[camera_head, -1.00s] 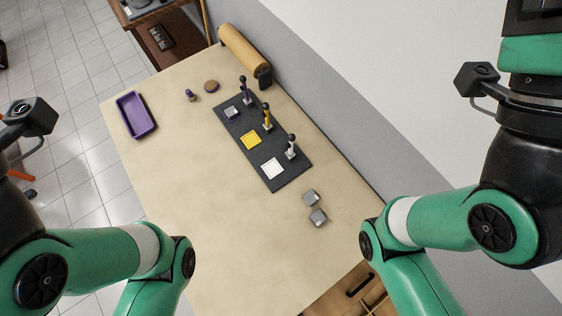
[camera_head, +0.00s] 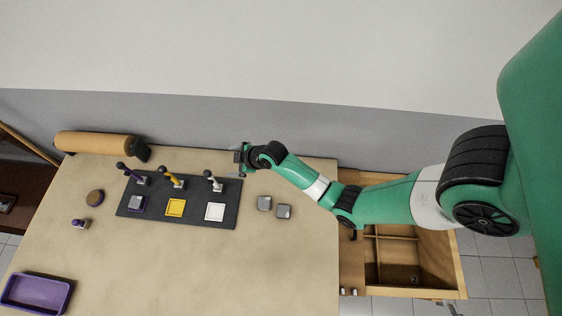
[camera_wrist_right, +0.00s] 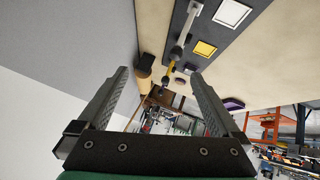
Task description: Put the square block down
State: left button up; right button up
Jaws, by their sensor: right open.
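My right gripper (camera_head: 239,157) is near the table's back edge, behind the mat's right end. In the right wrist view my right gripper (camera_wrist_right: 159,76) is open, with nothing between its fingers. My left gripper is out of view.
The mat has a yellow square (camera_head: 175,208), a white square (camera_head: 215,212) and three upright joysticks. A tan roll (camera_head: 95,143) lies at the back left, a purple tray (camera_head: 36,293) at the front left. An open drawer (camera_head: 430,262) is right. The table's front middle is clear.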

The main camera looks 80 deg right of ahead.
jog(key=s+a+f+m+g+y, duration=0.15)
jog(key=s+f+g, duration=0.25)
jog(key=s+f, duration=1.05)
jog(key=g, duration=0.2)
send_near(283, 211)
jog(key=b+x, duration=0.1)
jog(key=b, duration=0.1)
jog(key=b+x, duration=0.1)
jog(key=b, duration=0.1)
jog(key=b+x, duration=0.1)
jog(key=b, duration=0.2)
jog(key=shift+s+d+f+y, duration=0.15)
jog(key=shift+f+y, duration=0.1)
jog(key=shift+f, duration=0.2)
jog(key=shift+r, duration=0.1)
jog(key=b+x, duration=0.4)
jog(key=x, duration=0.1)
jog(key=shift+c, duration=0.3)
jog(key=shift+t, duration=0.3)
grip_shut()
